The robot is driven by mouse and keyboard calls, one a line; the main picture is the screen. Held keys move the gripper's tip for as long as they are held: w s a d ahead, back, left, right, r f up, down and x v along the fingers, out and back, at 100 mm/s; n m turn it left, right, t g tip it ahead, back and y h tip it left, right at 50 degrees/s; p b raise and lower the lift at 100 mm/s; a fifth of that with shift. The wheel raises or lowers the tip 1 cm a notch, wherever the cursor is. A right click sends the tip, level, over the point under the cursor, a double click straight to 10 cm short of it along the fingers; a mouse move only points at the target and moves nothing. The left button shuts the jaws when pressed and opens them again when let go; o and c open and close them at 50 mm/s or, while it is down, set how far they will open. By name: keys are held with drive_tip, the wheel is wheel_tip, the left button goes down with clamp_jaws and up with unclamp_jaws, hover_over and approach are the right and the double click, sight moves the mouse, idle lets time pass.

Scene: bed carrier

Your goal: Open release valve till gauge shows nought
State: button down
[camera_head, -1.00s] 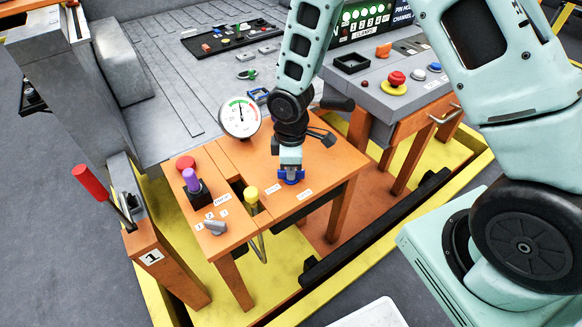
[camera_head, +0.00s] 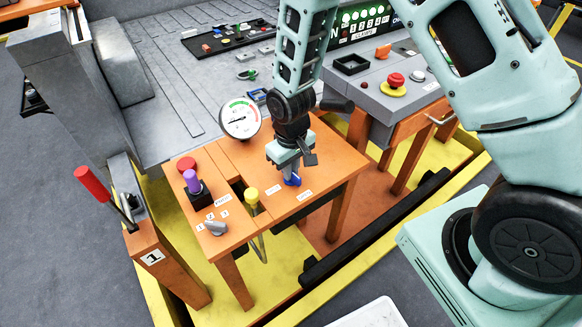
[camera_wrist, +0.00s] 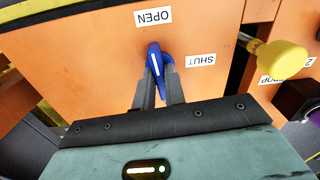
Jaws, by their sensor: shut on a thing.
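The blue release valve handle (camera_wrist: 154,60) stands on the orange bench and shows partly under my gripper in the head view (camera_head: 292,181). My gripper (camera_wrist: 158,74) is shut on the handle, one finger on each side. In the wrist view the white line on the handle points roughly at the OPEN label (camera_wrist: 153,17); the SHUT label (camera_wrist: 201,60) is to the right. In the head view my gripper (camera_head: 290,170) is tilted. The round white gauge (camera_head: 240,117) stands behind to the left, its needle pointing left and slightly down; its figures are too small to read.
A red-handled lever (camera_head: 92,184) stands farther left. A grey console (camera_head: 400,88) is at the right.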

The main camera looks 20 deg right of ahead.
drive_tip(key=shift+m, duration=0.7)
drive_tip(key=c, duration=1.5)
unclamp_jaws()
drive_tip(key=shift+o, duration=0.2)
wheel_tip(320, 180, up, 18)
drive_tip(key=p, duration=0.1)
drive_tip(key=shift+f, duration=0.25)
